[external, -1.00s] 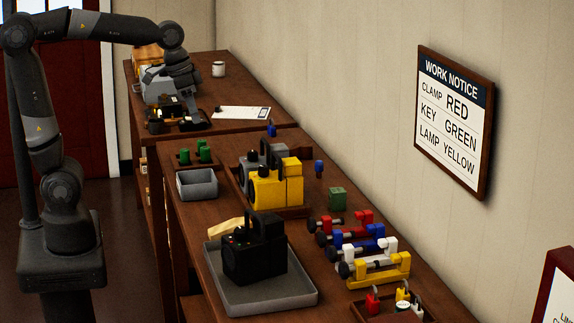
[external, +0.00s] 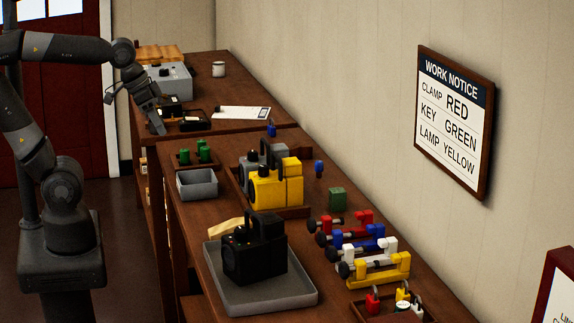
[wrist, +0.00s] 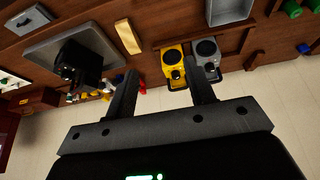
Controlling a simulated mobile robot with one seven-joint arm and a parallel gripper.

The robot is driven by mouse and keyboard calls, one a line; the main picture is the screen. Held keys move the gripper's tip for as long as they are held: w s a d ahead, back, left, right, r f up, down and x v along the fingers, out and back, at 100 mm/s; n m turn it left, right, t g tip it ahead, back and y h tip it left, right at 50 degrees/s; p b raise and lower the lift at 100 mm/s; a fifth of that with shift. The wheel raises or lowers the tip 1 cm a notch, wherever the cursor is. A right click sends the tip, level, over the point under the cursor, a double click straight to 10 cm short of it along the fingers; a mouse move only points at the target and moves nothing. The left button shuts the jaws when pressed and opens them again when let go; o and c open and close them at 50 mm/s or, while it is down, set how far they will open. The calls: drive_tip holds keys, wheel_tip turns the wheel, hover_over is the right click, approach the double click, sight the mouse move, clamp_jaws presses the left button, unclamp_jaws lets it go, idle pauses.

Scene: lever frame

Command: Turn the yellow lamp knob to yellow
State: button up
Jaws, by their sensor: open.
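The yellow lamp (external: 277,190) is a boxy yellow body with a dark round part on its front and a black handle. It stands in a wooden tray beside a grey lamp (external: 248,172). Both show in the wrist view, the yellow lamp (wrist: 172,54) left of the grey one (wrist: 206,53). Which dark round part is the knob, and its setting, I cannot tell. My gripper (external: 158,129) is open and empty, well away from the lamp at the left edge of the tables. In the wrist view, the fingers of my gripper (wrist: 162,78) are spread wide.
A black device sits in a grey tray (external: 265,302) at the front. Several coloured clamps (external: 365,243) stand to its right. A small grey bin (external: 197,185) and green cylinders (external: 203,150) lie left of the lamps. The wall notice (external: 455,120) reads LAMP YELLOW.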

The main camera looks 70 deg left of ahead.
drive_tip(key=m+g, duration=0.2)
drive_tip(key=g, duration=0.3)
hover_over(264, 166)
wheel_tip(264, 166, down, 4)
wheel_tip(264, 166, down, 10)
drive_tip(key=shift+d+f, duration=0.1)
drive_tip(key=shift+f, duration=0.1)
drive_tip(key=c, duration=1)
